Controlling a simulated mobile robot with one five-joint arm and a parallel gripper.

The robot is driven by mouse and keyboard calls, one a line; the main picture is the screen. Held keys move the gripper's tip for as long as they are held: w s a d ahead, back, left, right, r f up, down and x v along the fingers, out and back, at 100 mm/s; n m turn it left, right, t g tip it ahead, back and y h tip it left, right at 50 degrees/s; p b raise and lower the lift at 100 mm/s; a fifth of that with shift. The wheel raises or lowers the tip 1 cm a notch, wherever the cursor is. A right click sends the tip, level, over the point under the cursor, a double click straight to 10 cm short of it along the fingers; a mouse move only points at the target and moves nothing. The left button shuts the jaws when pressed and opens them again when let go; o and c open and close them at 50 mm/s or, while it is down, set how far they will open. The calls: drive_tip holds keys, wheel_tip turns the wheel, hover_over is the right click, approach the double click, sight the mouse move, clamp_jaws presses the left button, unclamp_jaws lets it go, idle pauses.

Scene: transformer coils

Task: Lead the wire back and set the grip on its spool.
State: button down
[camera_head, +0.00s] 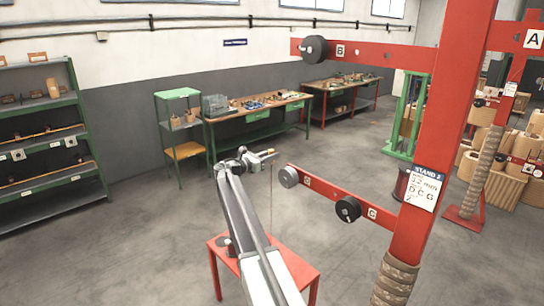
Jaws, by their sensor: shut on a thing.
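My gripper (262,157) is at the end of my arm, just left of the grey wheel on the lower stand arm. It is shut on a small tan piece, seemingly the grip (268,153). A thin wire (271,200) hangs from near it down towards the red table (297,268). A small dark and pale round thing, perhaps the spool (229,247), is on the table's left part, partly hidden by my arm. Whether the wire reaches it cannot be seen.
The red stand (437,130) is at right, labelled Stand 2 (422,187). Its arms carry a black wheel (314,49) near B, a grey wheel (288,177) near D and a black wheel (348,209) near C. Shelves and benches line the wall. The floor between is clear.

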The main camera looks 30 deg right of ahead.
drive_tip(key=f+b, duration=3.2)
drive_tip(key=f, duration=0.1)
drive_tip(key=f+b, duration=1.6)
drive_tip(key=shift+s+d+f, duration=0.15)
drive_tip(key=shift+s+f, duration=0.1)
drive_tip(key=shift+f, duration=0.05)
drive_tip(key=shift+r, duration=0.25)
drive_tip(key=shift+d+f, duration=0.35)
drive_tip(key=shift+f, duration=0.1)
